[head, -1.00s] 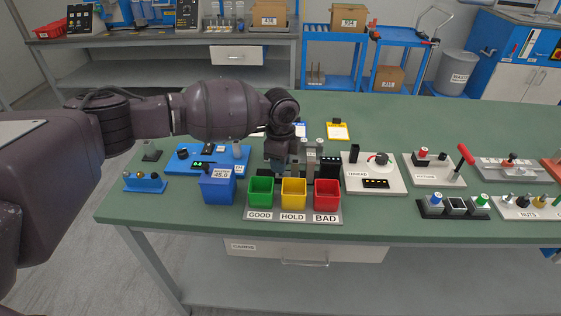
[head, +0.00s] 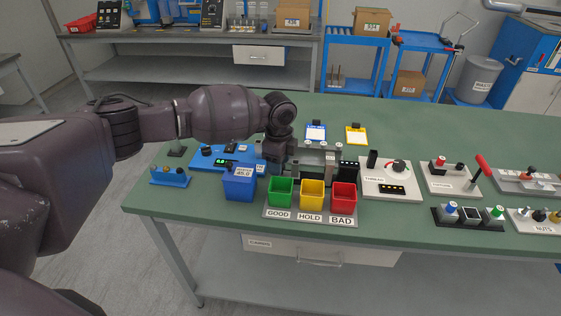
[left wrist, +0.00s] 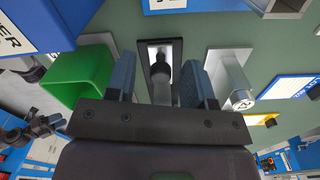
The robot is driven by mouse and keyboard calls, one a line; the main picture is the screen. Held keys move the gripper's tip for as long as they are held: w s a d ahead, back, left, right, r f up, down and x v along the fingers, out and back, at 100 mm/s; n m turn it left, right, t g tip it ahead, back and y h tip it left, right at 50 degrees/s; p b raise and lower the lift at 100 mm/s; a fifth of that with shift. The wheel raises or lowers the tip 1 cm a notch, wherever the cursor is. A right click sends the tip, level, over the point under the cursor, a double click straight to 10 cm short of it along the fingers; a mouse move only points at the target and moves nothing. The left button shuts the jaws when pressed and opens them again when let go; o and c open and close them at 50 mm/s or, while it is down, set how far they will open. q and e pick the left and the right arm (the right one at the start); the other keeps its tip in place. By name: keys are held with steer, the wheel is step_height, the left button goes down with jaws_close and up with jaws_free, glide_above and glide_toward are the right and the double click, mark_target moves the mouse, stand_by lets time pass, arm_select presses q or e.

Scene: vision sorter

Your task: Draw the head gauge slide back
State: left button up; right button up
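The head gauge (head: 318,157) is a grey fixture behind the green, yellow and red bins, partly hidden by my left arm. My left gripper (head: 279,165) is low at its left end, behind the green bin (head: 280,191). In the left wrist view the gripper (left wrist: 160,78) has its two fingers apart. A dark round-ended knob on a post (left wrist: 161,74) stands between them, with a gap on each side; I cannot tell if it touches either finger. A grey block with a round end (left wrist: 237,82) lies right of the fingers.
The blue MASTER box (head: 239,187) stands left of the bins, in front of a blue panel (head: 208,158). The green bin (left wrist: 78,76) is close to the left finger. A dark display block (head: 348,172) and a white dial panel (head: 393,178) stand right. Blue and yellow cards lie behind.

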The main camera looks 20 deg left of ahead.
arm_select(q)
steer(key=shift+d, duration=0.15)
steer(key=shift+r, duration=0.3)
step_height(320, 180, up, 10)
steer(key=p, duration=0.1)
steer(key=shift+r+p, duration=0.15)
steer(key=shift+p, duration=0.2)
